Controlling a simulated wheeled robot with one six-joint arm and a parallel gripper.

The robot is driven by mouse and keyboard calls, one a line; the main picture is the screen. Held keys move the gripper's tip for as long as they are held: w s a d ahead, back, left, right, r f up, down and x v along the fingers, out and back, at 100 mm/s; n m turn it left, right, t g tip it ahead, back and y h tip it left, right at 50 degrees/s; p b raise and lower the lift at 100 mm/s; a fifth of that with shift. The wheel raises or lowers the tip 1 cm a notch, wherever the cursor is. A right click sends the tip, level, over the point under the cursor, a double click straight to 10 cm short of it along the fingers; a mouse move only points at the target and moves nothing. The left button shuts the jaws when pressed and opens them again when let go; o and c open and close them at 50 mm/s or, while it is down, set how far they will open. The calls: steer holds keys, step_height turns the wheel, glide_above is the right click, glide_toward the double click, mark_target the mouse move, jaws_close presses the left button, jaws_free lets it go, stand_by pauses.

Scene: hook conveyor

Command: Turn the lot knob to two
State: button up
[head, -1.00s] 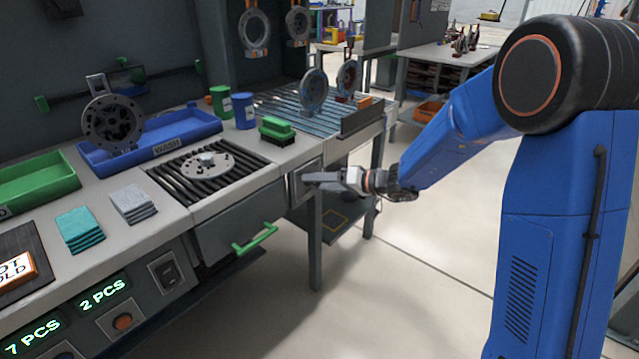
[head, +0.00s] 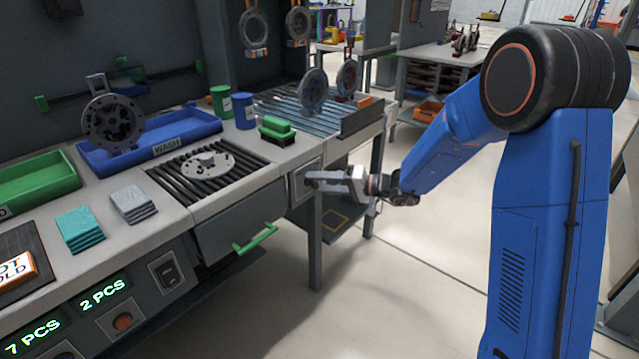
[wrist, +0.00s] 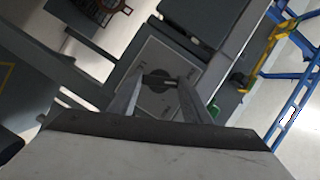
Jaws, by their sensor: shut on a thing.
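The lot knob (wrist: 158,82) is a dark round knob with a bar across it, on a pale square plate on the bench front, seen in the wrist view. My gripper (wrist: 158,80) reaches to it, with one finger on each side of the knob's bar, shut on it. In the head view my gripper (head: 308,180) points left at the panel (head: 300,186) at the right end of the bench front. The knob is hidden there behind the fingers. I cannot read the plate's marks or the knob's setting.
A green drawer handle (head: 255,238) sticks out left of my gripper. A bench leg (head: 316,240) stands below it. A green brush (head: 277,130) and blue cup (head: 244,110) stand on the bench top above. The floor to the right is open.

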steer(key=m+y, duration=0.1)
steer(key=m, duration=0.2)
steer(key=shift+f, duration=0.2)
steer(key=m, duration=0.1)
steer(key=m+y, duration=0.1)
steer(key=m, duration=0.1)
steer(key=shift+f+m+t+y, duration=0.15)
steer(key=shift+m+t+y, duration=0.15)
steer(key=m+t, duration=0.1)
steer(key=m, duration=0.2)
steer(key=m+t+y, duration=0.1)
steer(key=m, duration=0.3)
steer(key=shift+f+t, duration=0.15)
steer(key=shift+t, duration=0.15)
steer(key=shift+m+y, duration=0.3)
steer(key=shift+m, duration=0.1)
steer(key=o, duration=1)
steer(key=shift+o, duration=0.2)
steer(key=v, duration=1.7)
steer(key=shift+s+d, duration=0.15)
steer(key=shift+d, duration=0.05)
